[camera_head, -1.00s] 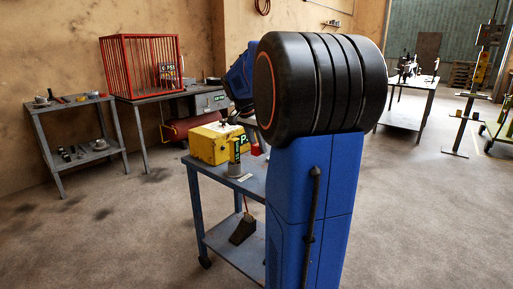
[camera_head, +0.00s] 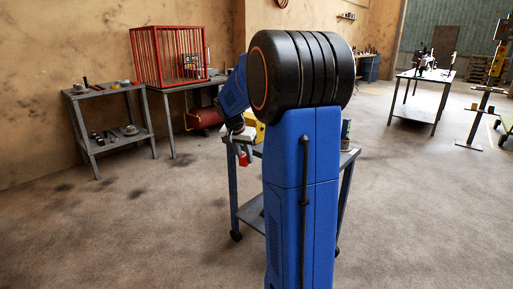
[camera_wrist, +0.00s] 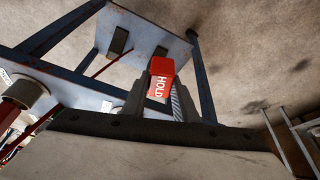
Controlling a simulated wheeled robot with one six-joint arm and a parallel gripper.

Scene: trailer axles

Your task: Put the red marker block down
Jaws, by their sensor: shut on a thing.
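My gripper (camera_head: 242,149) is shut on the red marker block (camera_head: 245,159), which hangs below it in the head view. In the wrist view the block (camera_wrist: 160,78) sits between the fingertips, and a white "HOLD" label shows on its side. It is held in the air by the left side of a blue-grey trolley (camera_head: 348,158). I cannot tell its exact distance from the trolley top. My arm hides much of the trolley in the head view.
A yellow box (camera_head: 260,131) and a dark can (camera_head: 346,129) stand on the trolley, partly hidden. A grey shelf table (camera_head: 107,89) and a red cage (camera_head: 167,56) on a bench stand along the left wall. Open floor lies between.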

